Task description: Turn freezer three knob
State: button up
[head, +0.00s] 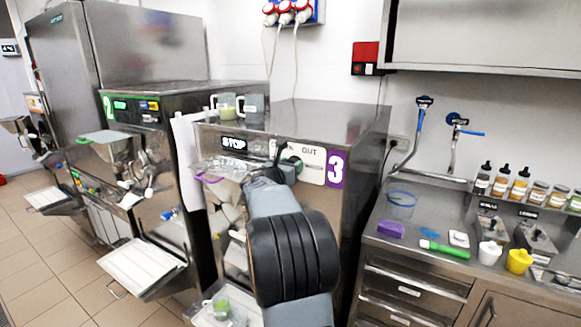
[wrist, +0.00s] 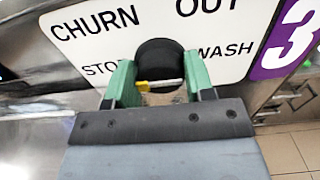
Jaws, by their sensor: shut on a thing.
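Freezer three (head: 340,125) stands in the middle of the head view with a purple "3" label (head: 335,169). In the wrist view its white panel (wrist: 112,25) reads CHURN and OUT above, STOP and WASH below. The black round knob (wrist: 158,52) sits between these words. My gripper (wrist: 158,66) has its green fingers on both sides of the knob and is shut on it. A yellow-and-white piece (wrist: 160,85) shows between the fingers. I cannot tell which word the knob points to. In the head view my arm hides most of the knob.
Two cups (head: 238,105) stand on top of freezer three. Freezer two (head: 180,95) is to the left with a white tray (head: 130,268) out front. A steel counter (head: 420,225) with bottles and small tools is on the right. Tiled floor (head: 60,275) shows at the lower left.

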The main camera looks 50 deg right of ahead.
jog(key=shift+s+f+m+b, duration=0.1)
jog(key=shift+m+b, duration=2.85)
jog(key=shift+b, duration=0.8)
jog(key=shift+s+m+b, duration=0.1)
jog(key=shift+m+b, duration=2.85)
jog(key=shift+b, duration=0.8)
jog(key=o, duration=0.9)
jog(key=shift+d, duration=0.1)
jog(key=b+v, duration=0.3)
jog(key=v, duration=1.1)
